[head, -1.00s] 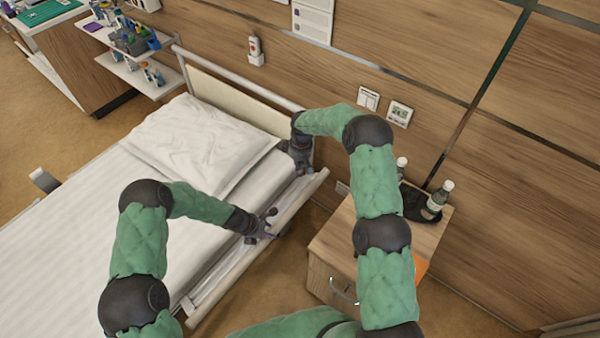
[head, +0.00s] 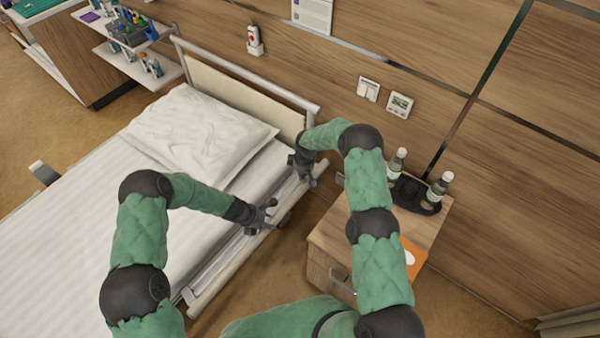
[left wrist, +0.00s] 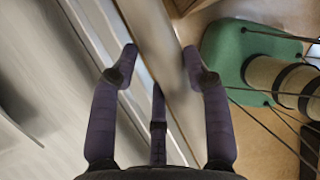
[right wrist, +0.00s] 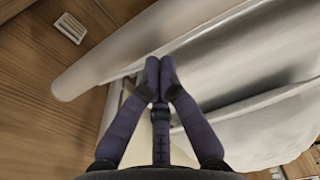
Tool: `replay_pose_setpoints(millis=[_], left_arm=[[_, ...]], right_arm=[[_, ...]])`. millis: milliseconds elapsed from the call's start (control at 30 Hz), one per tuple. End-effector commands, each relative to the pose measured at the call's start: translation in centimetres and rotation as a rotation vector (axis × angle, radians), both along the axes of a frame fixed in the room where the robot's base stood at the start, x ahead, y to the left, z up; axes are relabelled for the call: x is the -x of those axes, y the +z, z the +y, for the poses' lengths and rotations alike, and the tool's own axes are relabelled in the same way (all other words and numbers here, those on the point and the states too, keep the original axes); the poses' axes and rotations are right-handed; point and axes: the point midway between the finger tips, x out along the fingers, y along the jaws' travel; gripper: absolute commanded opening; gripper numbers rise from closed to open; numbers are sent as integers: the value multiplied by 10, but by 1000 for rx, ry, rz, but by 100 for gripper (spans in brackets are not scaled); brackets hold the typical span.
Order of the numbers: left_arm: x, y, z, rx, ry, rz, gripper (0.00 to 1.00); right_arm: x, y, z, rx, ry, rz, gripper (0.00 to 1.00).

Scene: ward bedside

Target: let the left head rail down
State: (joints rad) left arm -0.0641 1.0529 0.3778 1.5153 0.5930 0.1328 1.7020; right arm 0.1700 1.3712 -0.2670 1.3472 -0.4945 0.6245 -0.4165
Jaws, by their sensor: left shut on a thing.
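The left head rail (head: 232,270) is a long pale panel along the near side of the bed, beside the mattress, and sits low. My left gripper (head: 265,216) is shut on the rail around its middle. In the left wrist view its fingers (left wrist: 160,65) straddle the pale rail (left wrist: 152,35). My right gripper (head: 306,178) is at the rail's head end by the headboard. In the right wrist view its fingertips (right wrist: 160,72) are together at the edge of the rail (right wrist: 105,70). I cannot tell whether they touch it. The rail's latch is not clearly visible.
The bed (head: 60,265) has a pillow (head: 200,132) and a headboard (head: 240,92) against the wood wall. A bedside cabinet (head: 325,245) with bottles (head: 438,190) on a dark tray stands close to my right arm. Brown floor shows between rail and cabinet.

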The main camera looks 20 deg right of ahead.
Motion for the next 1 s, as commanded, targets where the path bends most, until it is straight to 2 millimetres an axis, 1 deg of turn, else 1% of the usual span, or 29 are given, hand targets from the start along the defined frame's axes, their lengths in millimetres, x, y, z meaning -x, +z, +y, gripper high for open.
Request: replay_pose_setpoints(millis=[33,267,533,867,900,967,1000], left_arm=[[4,1,-2,4,2,12,0],[4,1,-2,4,2,12,0],[3,1,-2,4,2,12,0],[2,2,-1,5,4,10,0],[2,2,-1,5,4,10,53],[2,2,0,4,4,8,70],[2,2,0,3,4,8,72]], right_arm=[[0,0,0,0,0,0,0],[1,0,0,-1,0,0,0],[10,-6,-8,-31,-3,-39,0],[15,-11,-9,-35,-1,-38,0],[15,-11,-9,-35,0,-36,0],[15,-12,-9,-35,0,-36,0],[15,-11,-8,-35,0,-36,0]])
